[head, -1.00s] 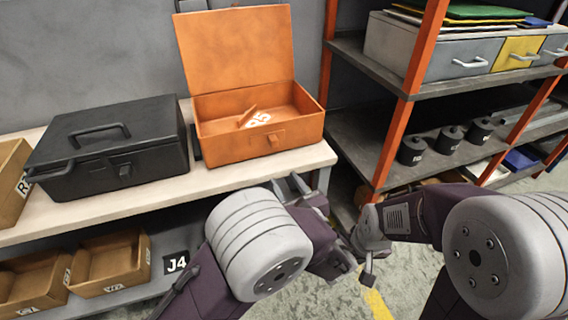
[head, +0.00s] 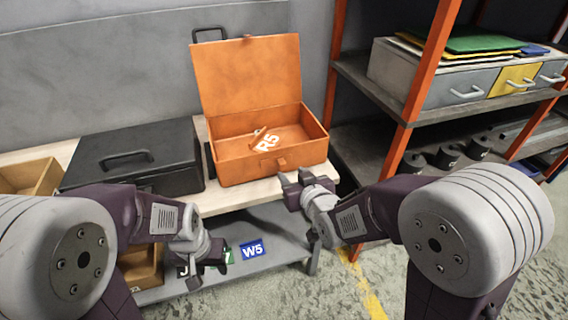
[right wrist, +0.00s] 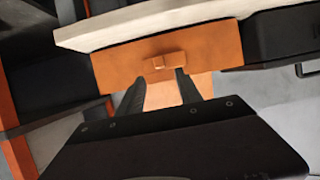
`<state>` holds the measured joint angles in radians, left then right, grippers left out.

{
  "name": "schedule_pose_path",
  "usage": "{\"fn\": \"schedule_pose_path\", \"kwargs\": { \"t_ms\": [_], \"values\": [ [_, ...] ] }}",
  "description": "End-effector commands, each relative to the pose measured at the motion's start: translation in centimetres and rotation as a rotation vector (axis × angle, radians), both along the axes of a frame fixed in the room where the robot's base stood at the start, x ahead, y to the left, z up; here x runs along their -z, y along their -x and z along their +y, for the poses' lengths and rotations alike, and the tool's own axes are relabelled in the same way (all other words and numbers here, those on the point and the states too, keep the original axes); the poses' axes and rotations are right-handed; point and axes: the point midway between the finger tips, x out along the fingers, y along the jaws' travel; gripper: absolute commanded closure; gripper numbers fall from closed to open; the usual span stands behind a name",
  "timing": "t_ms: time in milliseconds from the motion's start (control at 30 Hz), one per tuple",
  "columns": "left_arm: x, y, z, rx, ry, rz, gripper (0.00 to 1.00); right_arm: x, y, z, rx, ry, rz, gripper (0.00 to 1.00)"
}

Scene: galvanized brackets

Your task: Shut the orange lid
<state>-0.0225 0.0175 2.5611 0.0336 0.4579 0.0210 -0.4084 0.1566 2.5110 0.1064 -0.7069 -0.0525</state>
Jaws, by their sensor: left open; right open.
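The orange lid (head: 245,75) stands open, upright and leaning slightly back, hinged at the rear of the orange box (head: 270,168). The box sits on the pale bench, with a latch on its front. My right gripper (head: 298,180) is open and empty, near the box's front right at bench-edge height.
A black case (head: 135,160) stands left of the box on the bench (head: 228,198). An orange-posted shelf rack (head: 410,100) stands close on the right. A grey wall is behind the lid. Bins and labels sit on the lower shelf (head: 285,245).

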Motion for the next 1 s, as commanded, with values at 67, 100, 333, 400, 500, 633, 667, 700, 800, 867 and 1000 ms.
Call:
{"fn": "schedule_pose_path", "kwargs": {
  "t_ms": [67,100,333,400,500,633,667,700,800,867,1000],
  "values": [
    [0.5,0.0,0.0,0.001,0.000,0.000,0.58,1.0,-1.4,0.4,0.001,0.001,0.003,0.58],
    [0.6,0.0,0.0,0.002,0.000,0.001,0.58,1.3,-2.2,0.7,0.001,0.001,0.003,0.58],
    [1.0,0.0,0.0,0.003,0.000,0.001,0.58,2.8,-5.9,2.0,0.001,0.001,0.002,0.58],
    [1.0,0.0,0.0,0.003,0.000,0.001,0.58,3.0,-6.5,2.2,0.001,0.001,0.002,0.58],
    [1.0,0.0,0.0,0.004,0.000,0.001,0.58,3.2,-7.0,2.4,0.001,0.001,0.001,0.58],
    [1.0,0.0,0.0,0.004,0.000,0.001,0.58,3.2,-7.0,2.4,0.001,0.001,0.001,0.58],
    [1.0,0.0,0.0,0.004,0.000,0.001,0.58,3.2,-7.0,2.4,0.001,0.001,0.001,0.58],
    [1.0,0.0,0.0,0.004,0.000,0.001,0.58,3.2,-7.0,2.4,0.001,0.001,0.001,0.58],
    [1.0,0.0,0.0,0.004,0.000,0.001,0.58,3.1,-7.0,2.4,0.001,0.001,0.001,0.80],
    [1.0,0.0,0.0,0.004,0.000,0.001,0.58,3.1,-7.0,2.4,0.001,0.001,0.001,0.97],
    [1.0,0.0,0.0,0.004,0.000,0.001,0.58,3.1,-7.0,2.4,0.001,0.001,0.001,1.00]
  ]
}}
